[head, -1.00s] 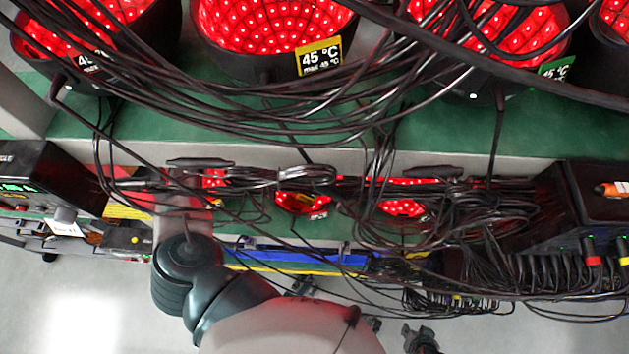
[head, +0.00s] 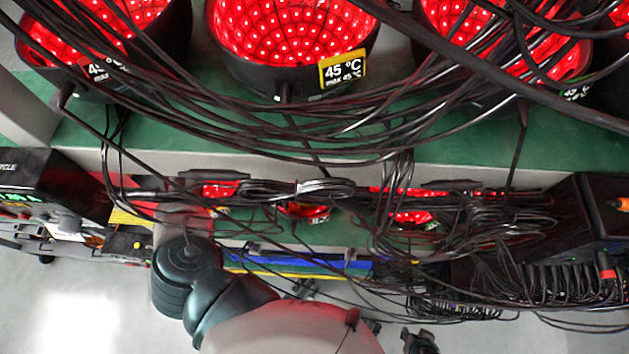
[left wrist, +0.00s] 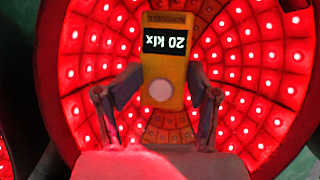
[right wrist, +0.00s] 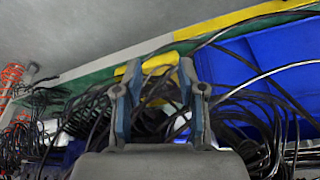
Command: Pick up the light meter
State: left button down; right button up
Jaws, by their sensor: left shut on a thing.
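The light meter (left wrist: 164,75) is a yellow-orange handheld box with a dark display reading "20 klx", upside down in the left wrist view, and a pale round sensor. My left gripper (left wrist: 155,104) has its fingers on both sides of the meter and is shut on it. Behind the meter is a round dish of glowing red lights (left wrist: 92,68). My right gripper (right wrist: 161,100) is open, with nothing seen held between its fingers. In the head view I cannot make out the meter or the left fingertips; my own arm and cables cover that area.
Several red-lit lamps (head: 290,35) with 45 °C labels stand along the green rack (head: 440,135). Loose black cables (head: 240,125) hang across them. A blue bin (right wrist: 265,65) and a yellow object (right wrist: 160,72) lie beyond my right gripper. The grey floor (head: 80,310) is clear at lower left.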

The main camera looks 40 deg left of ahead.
aim_at(312, 190)
pick_arm(q)
notch_tip(312, 190, up, 4)
jog(key=shift+a, duration=0.15)
notch_tip(312, 190, up, 4)
jog(key=shift+a+r+p, duration=0.1)
jog(key=shift+r+p, duration=0.05)
jog(key=shift+p, duration=0.55)
jog(key=shift+d+r, duration=0.2)
jog(key=shift+r, duration=0.2)
pick_arm(e)
jog(key=f, duration=0.1)
jog(key=s+f+g, duration=0.1)
jog(key=shift+s+d+f, duration=0.1)
jog(key=shift+s+f, duration=0.1)
jog(key=shift+f, duration=0.2)
pick_arm(q)
jog(key=shift+c, duration=1.9)
grip_release()
jog(key=shift+a, duration=0.15)
